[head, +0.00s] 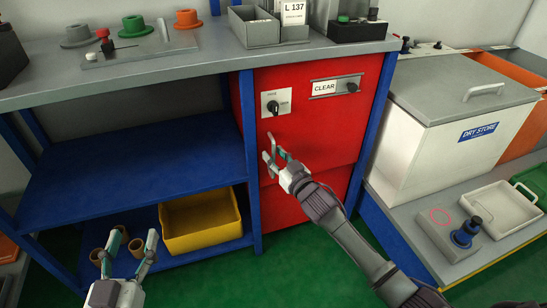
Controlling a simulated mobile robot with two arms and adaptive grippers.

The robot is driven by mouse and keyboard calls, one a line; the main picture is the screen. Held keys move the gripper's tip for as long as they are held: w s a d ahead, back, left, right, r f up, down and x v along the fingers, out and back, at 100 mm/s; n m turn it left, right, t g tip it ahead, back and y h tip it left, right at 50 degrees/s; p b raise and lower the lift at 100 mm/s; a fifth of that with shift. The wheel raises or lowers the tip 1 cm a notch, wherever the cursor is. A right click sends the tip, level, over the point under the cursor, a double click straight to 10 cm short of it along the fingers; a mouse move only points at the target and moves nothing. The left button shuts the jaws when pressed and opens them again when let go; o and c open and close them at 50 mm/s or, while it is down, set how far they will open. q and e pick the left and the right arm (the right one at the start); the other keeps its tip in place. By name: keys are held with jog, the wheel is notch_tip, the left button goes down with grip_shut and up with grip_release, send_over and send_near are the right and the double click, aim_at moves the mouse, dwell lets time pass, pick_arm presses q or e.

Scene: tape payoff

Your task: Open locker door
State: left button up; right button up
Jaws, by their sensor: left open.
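The red locker door (322,125) is under the bench at centre and looks closed. A slim grey upright piece (272,143), perhaps the door's handle, shows below the switch. My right gripper (275,157) is at this piece, in front of the door's left part. Its fingers show some gap, but I cannot tell whether they grip the piece. My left gripper (131,246) is open and empty, low at the left, in front of the lower shelf.
Left of the locker are a blue shelf (130,170), a yellow bin (200,222) and brown cups (100,258). The bench top (180,62) holds several parts. A white "DRY STORE" box (450,95) and a low counter (400,203) stand at right. Green floor lies in front.

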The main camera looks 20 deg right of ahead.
jog(key=shift+w+a, duration=0.1)
jog(key=shift+w, duration=0.4)
grip_shut()
